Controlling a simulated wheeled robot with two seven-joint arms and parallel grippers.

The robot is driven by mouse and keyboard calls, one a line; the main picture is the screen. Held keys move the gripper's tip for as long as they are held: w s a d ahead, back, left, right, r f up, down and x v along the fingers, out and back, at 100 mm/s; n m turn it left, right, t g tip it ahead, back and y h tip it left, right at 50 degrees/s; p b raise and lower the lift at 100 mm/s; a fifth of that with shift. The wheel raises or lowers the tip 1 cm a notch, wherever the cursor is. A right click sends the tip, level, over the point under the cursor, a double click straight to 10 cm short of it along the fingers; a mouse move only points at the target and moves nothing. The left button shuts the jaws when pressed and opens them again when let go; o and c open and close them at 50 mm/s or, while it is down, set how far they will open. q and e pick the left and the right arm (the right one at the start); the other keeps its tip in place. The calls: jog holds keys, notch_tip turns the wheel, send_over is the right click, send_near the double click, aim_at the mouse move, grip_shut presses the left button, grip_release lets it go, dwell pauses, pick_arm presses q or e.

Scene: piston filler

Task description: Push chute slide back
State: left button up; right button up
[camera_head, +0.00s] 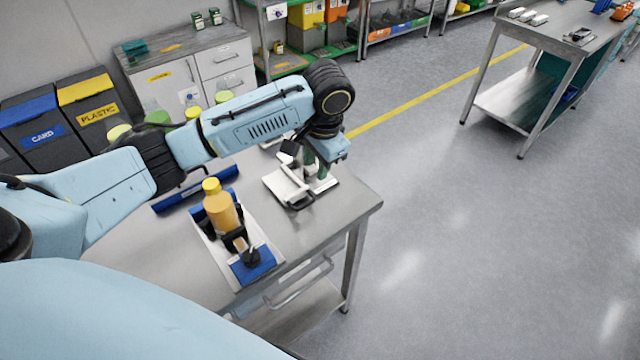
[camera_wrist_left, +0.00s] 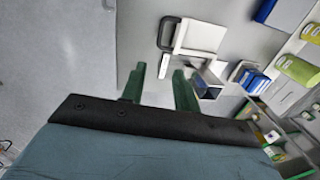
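A white and metal fixture (camera_head: 283,187) with a dark handle-like loop stands near the right side of the grey table; I take it for the chute slide, though the frames do not make that certain. A white block with a dark loop (camera_wrist_left: 197,38) shows ahead in the left wrist view, apart from the fingers. My left gripper (camera_head: 318,168) is over this fixture and hides part of it. Its two green fingers (camera_wrist_left: 158,82) are spread with nothing between them. Contact with the fixture cannot be told. My right gripper is not in view.
A yellow bottle (camera_head: 222,212) stands upright in a holder on a white and blue base (camera_head: 252,266), left of the fixture. A blue bar (camera_head: 170,204) lies behind it. The table (camera_head: 130,245) is bare at front left. Bins (camera_head: 95,105) and a cabinet stand behind.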

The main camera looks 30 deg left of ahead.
pick_arm(q)
send_near(310, 202)
jog(key=f, duration=0.4)
jog(key=a+f+b, duration=0.1)
jog(key=f, duration=0.1)
jog(key=shift+w+a+f, duration=0.1)
jog(key=shift+w+f, duration=0.15)
jog(key=shift+f, duration=0.5)
grip_shut()
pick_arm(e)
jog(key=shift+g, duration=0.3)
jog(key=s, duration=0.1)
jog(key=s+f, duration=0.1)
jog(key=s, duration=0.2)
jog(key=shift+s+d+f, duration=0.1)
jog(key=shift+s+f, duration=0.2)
